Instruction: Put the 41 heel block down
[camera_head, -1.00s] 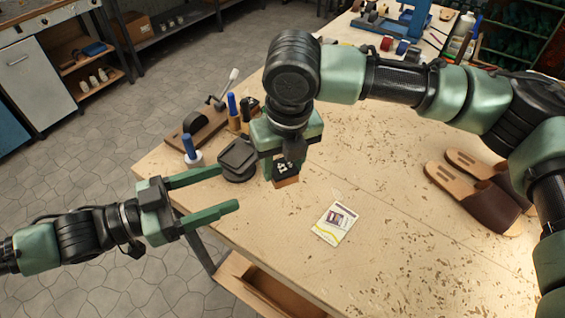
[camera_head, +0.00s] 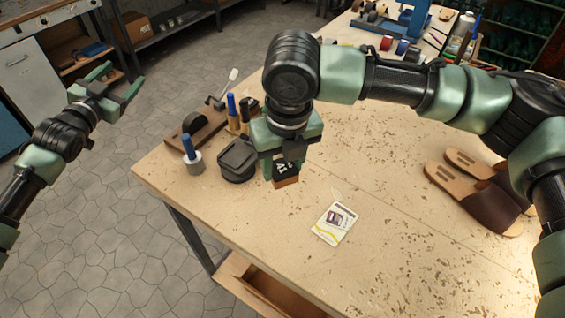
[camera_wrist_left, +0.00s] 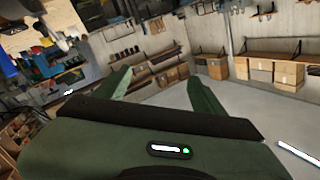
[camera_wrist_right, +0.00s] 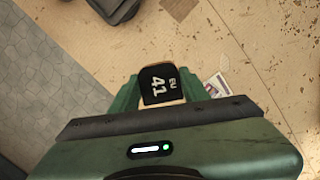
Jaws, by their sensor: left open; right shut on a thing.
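The 41 heel block (camera_head: 285,176) is dark on top with white "41" marking and tan below. It also shows in the right wrist view (camera_wrist_right: 161,84), where "EU 41" is readable. My right gripper (camera_head: 284,160) points down and is shut on the block near the left part of the workbench (camera_head: 330,265). Whether the block's underside touches the bench top cannot be told. My left gripper (camera_head: 118,80) is open and empty, off the bench over the floor. Its two spread fingers show in the left wrist view (camera_wrist_left: 155,88).
A black round-based object (camera_head: 237,160) stands just left of the block. A blue-handled tool (camera_head: 191,155) and a lever device (camera_head: 205,125) are close by. A printed card (camera_head: 335,222) lies in front. Brown sandals (camera_head: 480,190) lie at right.

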